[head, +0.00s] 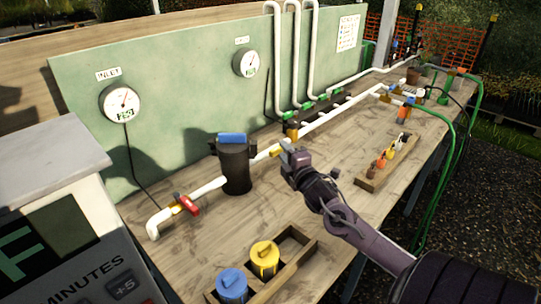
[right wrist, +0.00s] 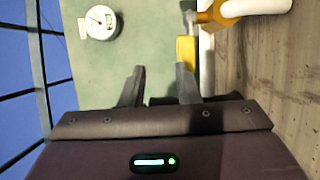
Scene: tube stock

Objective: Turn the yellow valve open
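The yellow valve sits on the white pipe just right of the black canister; its yellow handle (head: 276,151) shows beside my gripper. In the right wrist view the yellow handle (right wrist: 186,49) lies just beyond the tip of the right-hand finger, with the orange-yellow valve body (right wrist: 211,14) at the top. My right gripper (head: 288,152) is at the valve. In the right wrist view my right gripper (right wrist: 160,76) is open, with nothing between its fingers. I cannot tell whether a finger touches the handle. My left gripper is not in view.
A black canister with a blue lid (head: 235,165) stands left of the valve. A red-handled valve (head: 187,204) is on the pipe further left. A wooden tray with small fittings (head: 368,183) lies to the right. A green board with gauges (head: 165,130) stands behind the bench.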

